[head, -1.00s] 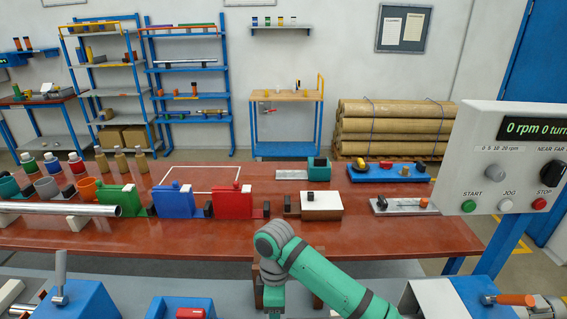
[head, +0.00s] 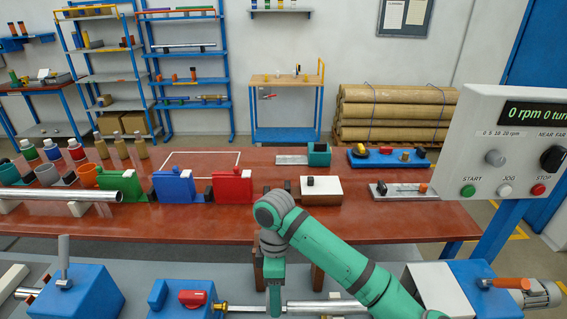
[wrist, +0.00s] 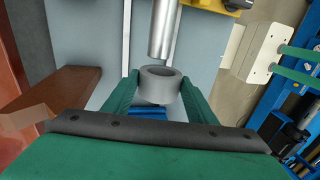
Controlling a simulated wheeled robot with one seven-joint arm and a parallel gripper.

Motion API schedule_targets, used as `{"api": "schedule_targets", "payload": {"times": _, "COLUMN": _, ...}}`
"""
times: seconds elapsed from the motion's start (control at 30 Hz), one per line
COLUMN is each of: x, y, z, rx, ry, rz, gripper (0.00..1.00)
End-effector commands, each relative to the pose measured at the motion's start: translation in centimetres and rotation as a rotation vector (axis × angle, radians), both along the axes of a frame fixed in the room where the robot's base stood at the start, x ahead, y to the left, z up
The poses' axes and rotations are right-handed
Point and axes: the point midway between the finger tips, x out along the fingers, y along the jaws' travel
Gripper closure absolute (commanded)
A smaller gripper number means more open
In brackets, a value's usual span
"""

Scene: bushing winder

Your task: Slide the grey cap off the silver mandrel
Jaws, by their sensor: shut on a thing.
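The silver mandrel (head: 325,307) lies level at the bottom of the head view, right of my gripper (head: 275,302). In the wrist view the mandrel (wrist: 164,32) comes down from the top and its free end shows. The grey cap (wrist: 160,86) is a short open ring between the two green fingers of my gripper (wrist: 160,90). My gripper is shut on the cap, one finger on each side. A small gap shows between the cap's rim and the mandrel's end, so the cap looks off it and in line with it. The cap cannot be made out in the head view.
A blue and white machine housing (head: 440,285) stands right of the mandrel. The red-brown bench (head: 200,230) behind holds several fixtures. A control panel (head: 510,150) rises at right.

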Motion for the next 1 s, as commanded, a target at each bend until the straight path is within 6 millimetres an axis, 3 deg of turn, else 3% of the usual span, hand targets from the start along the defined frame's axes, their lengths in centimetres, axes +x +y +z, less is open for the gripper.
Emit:
{"api": "schedule_targets", "payload": {"times": 0.7, "x": 0.0, "y": 0.0, "z": 3.7, "rx": -0.001, "ry": -0.002, "rz": 0.000, "gripper": 0.72}}
{"api": "schedule_targets", "payload": {"times": 1.0, "x": 0.0, "y": 0.0, "z": 4.1, "rx": 0.000, "ry": 0.000, "rz": 0.000, "gripper": 0.72}}
